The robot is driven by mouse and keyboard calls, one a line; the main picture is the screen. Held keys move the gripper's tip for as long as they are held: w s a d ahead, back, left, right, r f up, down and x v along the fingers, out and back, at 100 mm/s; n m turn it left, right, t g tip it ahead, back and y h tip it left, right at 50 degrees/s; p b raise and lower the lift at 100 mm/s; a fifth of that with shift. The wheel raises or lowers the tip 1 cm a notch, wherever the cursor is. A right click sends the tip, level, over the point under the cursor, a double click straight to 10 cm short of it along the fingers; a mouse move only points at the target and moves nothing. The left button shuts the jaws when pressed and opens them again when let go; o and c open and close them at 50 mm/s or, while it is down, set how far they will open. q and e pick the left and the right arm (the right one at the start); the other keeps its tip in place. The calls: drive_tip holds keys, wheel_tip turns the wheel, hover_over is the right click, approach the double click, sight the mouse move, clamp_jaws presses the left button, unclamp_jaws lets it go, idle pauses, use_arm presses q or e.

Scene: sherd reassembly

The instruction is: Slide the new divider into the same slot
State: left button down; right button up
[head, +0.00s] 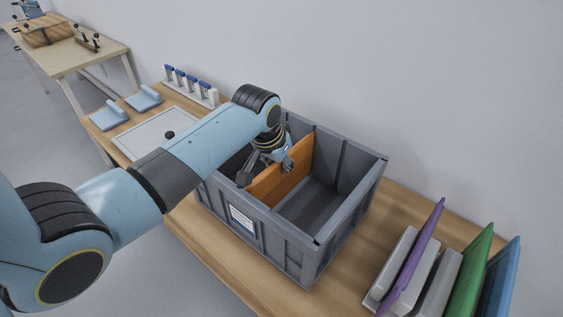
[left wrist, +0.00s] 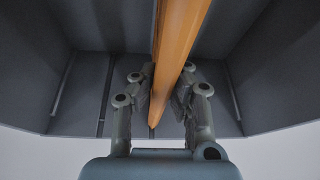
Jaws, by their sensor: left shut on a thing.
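An orange divider (head: 296,166) stands upright inside the grey crate (head: 352,193) in the head view, crossing it from the front wall to the back wall. My left gripper (head: 268,165) reaches down into the crate and is shut on the divider. In the left wrist view, the fingers of my left gripper (left wrist: 163,95) press on both sides of the orange divider (left wrist: 180,35). Vertical grooves show in the crate walls on both sides. Whether the divider sits fully down in a slot cannot be told. My right gripper is not in view.
A rack at the right holds purple (head: 412,258), green (head: 470,275) and blue (head: 503,285) panels. A second table (head: 75,55) stands far left.

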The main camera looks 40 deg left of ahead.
use_arm(q)
drive_tip(key=shift+f+b, duration=0.35)
drive_tip(key=shift+f, duration=0.4)
drive_tip(key=c, duration=1.4)
unclamp_jaws()
drive_tip(key=v, duration=1.2)
